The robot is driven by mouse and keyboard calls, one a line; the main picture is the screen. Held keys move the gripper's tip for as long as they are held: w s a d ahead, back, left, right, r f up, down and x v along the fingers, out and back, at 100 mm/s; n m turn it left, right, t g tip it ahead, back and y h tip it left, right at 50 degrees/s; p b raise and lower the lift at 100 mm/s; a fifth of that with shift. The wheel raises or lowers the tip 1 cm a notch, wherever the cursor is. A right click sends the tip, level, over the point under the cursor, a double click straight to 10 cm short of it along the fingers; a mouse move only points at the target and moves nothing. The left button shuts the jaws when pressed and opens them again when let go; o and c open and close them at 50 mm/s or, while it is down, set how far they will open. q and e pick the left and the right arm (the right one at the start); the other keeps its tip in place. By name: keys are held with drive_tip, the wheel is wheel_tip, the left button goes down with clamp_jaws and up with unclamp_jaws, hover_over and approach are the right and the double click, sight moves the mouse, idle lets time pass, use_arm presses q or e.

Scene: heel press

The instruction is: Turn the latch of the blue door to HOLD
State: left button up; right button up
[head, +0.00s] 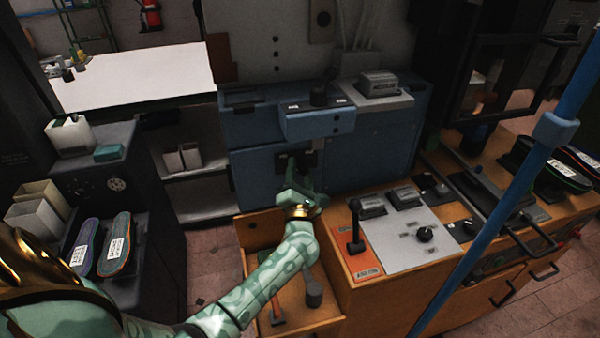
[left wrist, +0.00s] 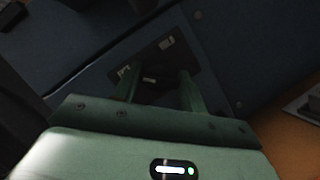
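The blue door (head: 255,170) is the lower front panel of the blue press cabinet. Its dark latch plate (head: 283,162) is partly hidden behind my left gripper (head: 300,170), which is close in front of it. In the left wrist view, the two green fingers (left wrist: 157,88) are apart, pointing at the dark plate (left wrist: 152,62) with small pale labels, too small to read. A small pale mark shows between the fingers. I see nothing clamped, and I cannot tell how the latch is turned. My right gripper is out of view.
An orange drawer (head: 290,325) with tools stands open below my left arm. A control panel (head: 400,240) with a lever and knob is on the orange bench to the right. A blue pole (head: 510,180) crosses the right side. Insoles (head: 115,245) stand at left.

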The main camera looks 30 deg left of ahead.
use_arm(q)
drive_tip(key=shift+r+m+h+p, duration=0.15)
drive_tip(key=shift+m+h+p, duration=0.15)
drive_tip(key=shift+m+p, duration=0.4)
drive_tip(key=m+g+h+p, duration=0.1)
drive_tip(key=m+p, duration=0.3)
drive_tip(key=p, duration=0.1)
drive_tip(key=m+g+h+p, duration=0.1)
drive_tip(key=m+p, duration=0.3)
drive_tip(key=p, duration=0.2)
drive_tip(key=m+g+h+p, duration=0.1)
drive_tip(key=m+p, duration=0.2)
drive_tip(key=p, duration=0.2)
drive_tip(key=shift+d+r+m, duration=0.1)
drive_tip(key=shift+r+m, duration=0.05)
drive_tip(key=shift+m, duration=0.25)
drive_tip(key=m+g+p, duration=0.1)
drive_tip(key=m+p, duration=0.1)
drive_tip(key=p, duration=0.1)
drive_tip(key=shift+g, duration=0.3)
drive_tip(key=shift+f+m+g+p, duration=0.25)
drive_tip(key=shift+m+g+p, duration=0.25)
drive_tip(key=shift+m, duration=0.4)
drive_tip(key=o, duration=1)
